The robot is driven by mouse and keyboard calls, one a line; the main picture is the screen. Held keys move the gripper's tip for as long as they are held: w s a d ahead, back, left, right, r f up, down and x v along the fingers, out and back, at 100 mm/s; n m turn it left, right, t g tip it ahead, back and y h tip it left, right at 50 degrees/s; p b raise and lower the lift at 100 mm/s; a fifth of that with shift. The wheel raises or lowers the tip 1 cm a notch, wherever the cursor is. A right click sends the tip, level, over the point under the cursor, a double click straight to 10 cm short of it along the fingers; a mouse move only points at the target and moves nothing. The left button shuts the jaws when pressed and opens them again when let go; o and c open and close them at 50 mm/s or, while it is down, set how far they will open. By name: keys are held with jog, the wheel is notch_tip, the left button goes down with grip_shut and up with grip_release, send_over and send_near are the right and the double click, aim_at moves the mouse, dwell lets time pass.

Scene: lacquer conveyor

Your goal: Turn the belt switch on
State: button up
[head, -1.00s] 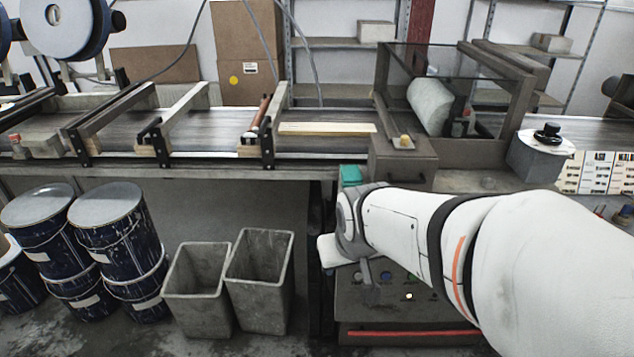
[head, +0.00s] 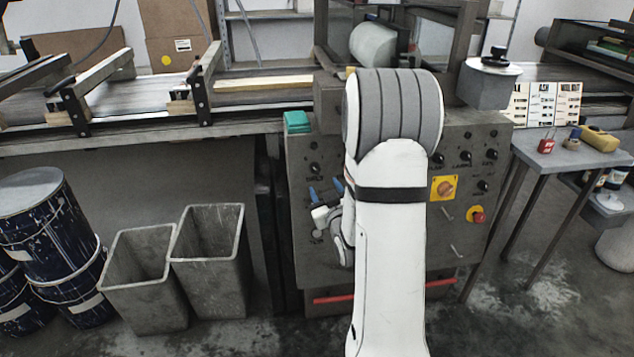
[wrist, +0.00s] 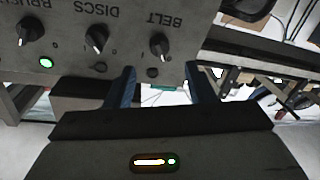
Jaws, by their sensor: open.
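In the head view the switch (head: 313,169) is at the upper left of the grey control panel (head: 300,245). My gripper (head: 326,190) is open and empty, with blue fingertips, in front of the panel just below the switch. In the wrist view my gripper (wrist: 158,84) has one finger to each side of the knob's line, apart from the knob.
The DISCS knob (wrist: 97,38) is beside the belt switch; a green lamp (wrist: 46,63) is lit by the BRUSH knob (wrist: 29,29). A red stop button (head: 478,216) and yellow-plated switch (head: 445,188) sit on the panel's right. Grey bins (head: 212,262) stand left. A side table (head: 565,150) stands right.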

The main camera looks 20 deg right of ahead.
aim_at(317, 172)
jog(key=w, duration=0.2)
jog(key=w+d, duration=0.1)
jog(key=w, duration=0.4)
jog(key=shift+w+d, duration=0.2)
jog(key=shift+w, duration=0.1)
